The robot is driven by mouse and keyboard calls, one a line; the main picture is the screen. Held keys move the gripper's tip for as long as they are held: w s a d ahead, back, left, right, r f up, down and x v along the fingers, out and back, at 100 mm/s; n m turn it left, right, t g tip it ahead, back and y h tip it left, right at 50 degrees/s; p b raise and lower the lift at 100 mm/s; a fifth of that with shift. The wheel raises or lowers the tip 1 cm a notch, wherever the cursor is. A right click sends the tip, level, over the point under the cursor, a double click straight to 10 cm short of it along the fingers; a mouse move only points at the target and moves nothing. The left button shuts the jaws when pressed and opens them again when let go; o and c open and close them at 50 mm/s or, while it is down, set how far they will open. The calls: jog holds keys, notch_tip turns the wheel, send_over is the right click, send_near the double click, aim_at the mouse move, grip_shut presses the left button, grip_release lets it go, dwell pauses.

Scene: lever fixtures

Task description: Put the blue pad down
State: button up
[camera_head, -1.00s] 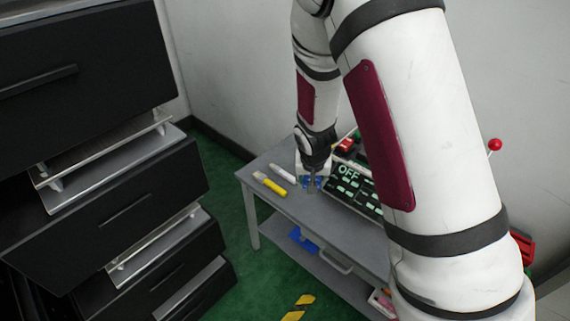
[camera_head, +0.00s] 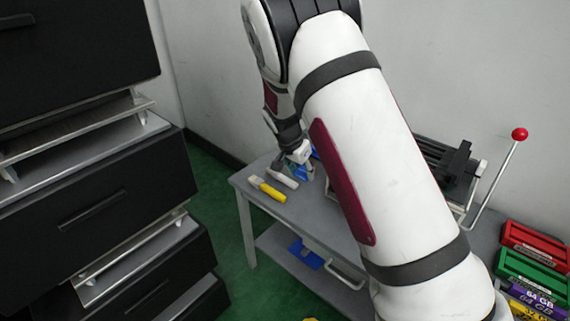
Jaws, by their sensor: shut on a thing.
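My gripper (camera_head: 298,160) is small and partly hidden in the head view, low over the far left end of the grey table (camera_head: 318,208). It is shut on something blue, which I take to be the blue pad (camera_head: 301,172). Only small blue patches show at and behind the fingers, so the pad's full shape is hidden. I cannot tell whether it touches the tabletop.
A yellow marker (camera_head: 268,190) and a white marker (camera_head: 282,178) lie on the table near my gripper. A blue item (camera_head: 305,253) is on the lower shelf. A red-knobbed lever (camera_head: 519,135) and several coloured boxes (camera_head: 535,245) are right. Black drawers (camera_head: 100,190) stand left.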

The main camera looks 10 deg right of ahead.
jog(key=shift+w+f, duration=0.1)
jog(key=shift+f, duration=0.1)
jog(key=w+b, duration=0.1)
jog(key=w, duration=0.4)
jog(key=w+a+f+b, duration=0.1)
jog(key=w, duration=0.4)
jog(key=w+b, duration=0.1)
jog(key=w, duration=0.4)
jog(key=shift+w+a+f+b, duration=0.3)
jog(key=shift+w, duration=0.05)
jog(key=shift+w+f+b, duration=0.15)
jog(key=shift+f+b, duration=0.6)
jog(key=shift+f, duration=0.7)
jog(key=shift+f, duration=0.15)
jog(key=o, duration=1)
